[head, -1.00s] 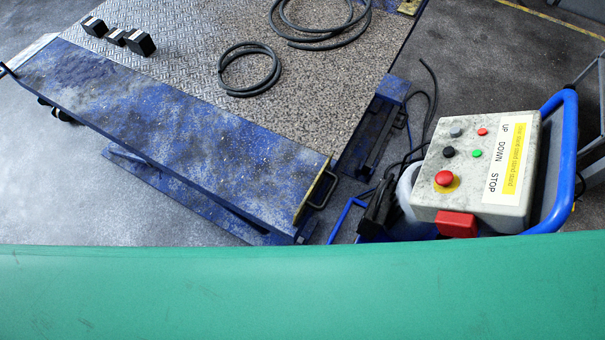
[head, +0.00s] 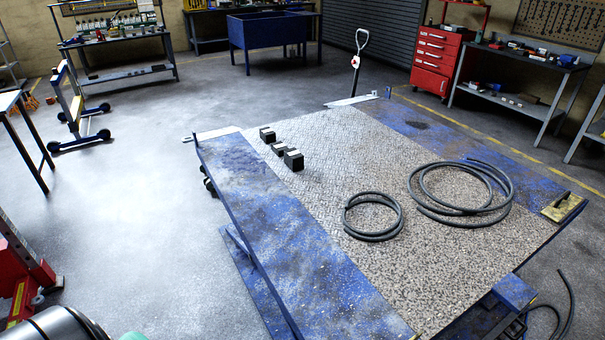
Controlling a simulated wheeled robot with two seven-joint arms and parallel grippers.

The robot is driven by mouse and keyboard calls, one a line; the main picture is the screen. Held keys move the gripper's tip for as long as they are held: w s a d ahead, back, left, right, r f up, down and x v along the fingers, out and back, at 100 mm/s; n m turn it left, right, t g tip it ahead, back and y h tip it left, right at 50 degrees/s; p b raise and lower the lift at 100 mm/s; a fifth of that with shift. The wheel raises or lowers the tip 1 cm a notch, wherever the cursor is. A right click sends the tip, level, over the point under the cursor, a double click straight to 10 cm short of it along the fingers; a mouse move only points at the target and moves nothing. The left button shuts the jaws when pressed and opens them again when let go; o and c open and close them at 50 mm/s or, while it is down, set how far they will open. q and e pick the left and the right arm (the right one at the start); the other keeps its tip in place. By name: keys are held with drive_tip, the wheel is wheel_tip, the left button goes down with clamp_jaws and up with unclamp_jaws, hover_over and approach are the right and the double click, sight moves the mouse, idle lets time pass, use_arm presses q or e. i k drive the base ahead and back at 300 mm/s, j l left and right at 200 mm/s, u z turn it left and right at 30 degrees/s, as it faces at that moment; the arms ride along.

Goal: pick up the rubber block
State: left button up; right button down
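Small black blocks lie in a short row on the left side of the patterned metal lift platform (head: 330,150), beside its blue edge ramp (head: 270,230). The far block (head: 267,135) and the near block (head: 293,160) are dark with paler tops. A smaller dark piece (head: 278,149) sits between them. I cannot tell which of these is the rubber block, or whether they touch. Neither of my grippers is in view.
Hose coils (head: 373,217) and (head: 460,190) lie on the platform. Open grey floor (head: 130,200) is left of it. Red equipment (head: 20,270) stands at lower left. A red tool cabinet (head: 437,60), a blue bin (head: 270,35) and workbenches stand at the back.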

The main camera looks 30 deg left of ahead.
sight(293, 159)
drive_tip(key=i+j+u, duration=0.1)
drive_tip(key=j, duration=0.4)
drive_tip(key=i+j, duration=0.3)
drive_tip(key=j, duration=0.15)
drive_tip(key=i+j+u, duration=0.15)
drive_tip(key=j, duration=0.35)
drive_tip(key=i+j+u, duration=0.1)
drive_tip(key=i+j, duration=0.15)
drive_tip(key=j, duration=0.2)
drive_tip(key=i+j, duration=0.25)
drive_tip(key=j, duration=0.15)
drive_tip(key=i+j+u, duration=0.15)
drive_tip(key=j, duration=0.3)
drive_tip(key=i, duration=0.1)
